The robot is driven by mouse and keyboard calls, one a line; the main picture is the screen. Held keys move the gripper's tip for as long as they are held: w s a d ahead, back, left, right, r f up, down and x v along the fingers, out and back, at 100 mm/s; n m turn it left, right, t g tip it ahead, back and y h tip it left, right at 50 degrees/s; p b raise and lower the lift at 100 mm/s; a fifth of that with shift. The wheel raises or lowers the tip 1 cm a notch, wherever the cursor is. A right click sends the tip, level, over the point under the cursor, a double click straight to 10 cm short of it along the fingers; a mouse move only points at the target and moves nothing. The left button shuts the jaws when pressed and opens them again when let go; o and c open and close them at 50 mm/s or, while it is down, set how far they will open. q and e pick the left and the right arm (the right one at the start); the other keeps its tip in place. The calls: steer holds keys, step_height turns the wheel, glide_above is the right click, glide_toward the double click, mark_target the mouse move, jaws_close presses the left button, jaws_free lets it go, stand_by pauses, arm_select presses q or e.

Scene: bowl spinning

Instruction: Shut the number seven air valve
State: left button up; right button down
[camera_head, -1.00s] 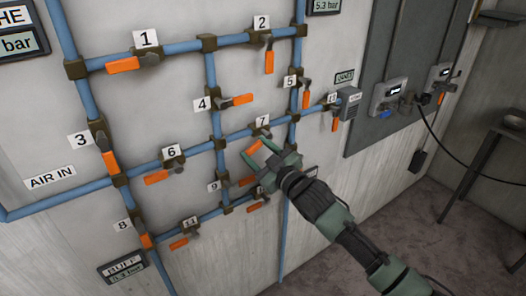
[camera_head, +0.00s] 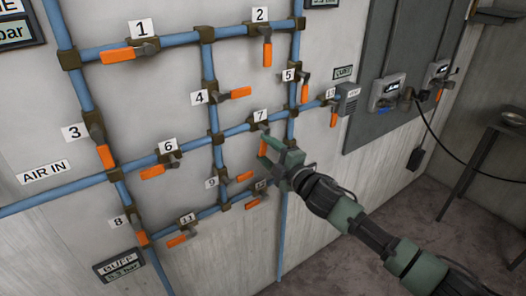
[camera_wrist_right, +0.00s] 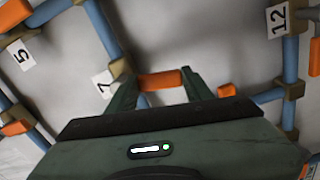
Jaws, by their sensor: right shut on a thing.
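The number seven valve (camera_head: 262,127) sits on the blue pipe in the lower middle of the wall, beside its white "7" label (camera_head: 260,115). Its orange handle (camera_head: 263,148) points down from the valve body, across the pipe. My right gripper (camera_head: 267,153) is shut on this handle. In the right wrist view, the handle (camera_wrist_right: 160,80) lies between the two green fingers of my right gripper (camera_wrist_right: 160,84), with the "7" label (camera_wrist_right: 103,84) to its left. My gripper hides part of the handle and the pipe to its right. My left gripper is out of view.
Valve 9's handle (camera_head: 244,176) is just below left of my right gripper. Valve 5's handle (camera_head: 305,93) is above right. Valve 4's handle (camera_head: 240,92) is above. A grey panel (camera_head: 370,60) and a table (camera_head: 500,130) stand at the right.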

steer(key=shift+w+d+f+n, duration=0.15)
steer(key=shift+d+n, duration=0.1)
steer(key=shift+n, duration=0.3)
steer(key=shift+w+d+n, duration=0.15)
steer(key=shift+d+n, duration=0.05)
steer(key=shift+n, duration=0.35)
steer(key=c, duration=0.6)
jaws_free()
steer(key=shift+d, duration=0.1)
steer(key=b+v, duration=0.1)
steer(key=v, duration=0.6)
steer(key=shift+s+d, duration=0.2)
steer(key=shift+s, duration=0.05)
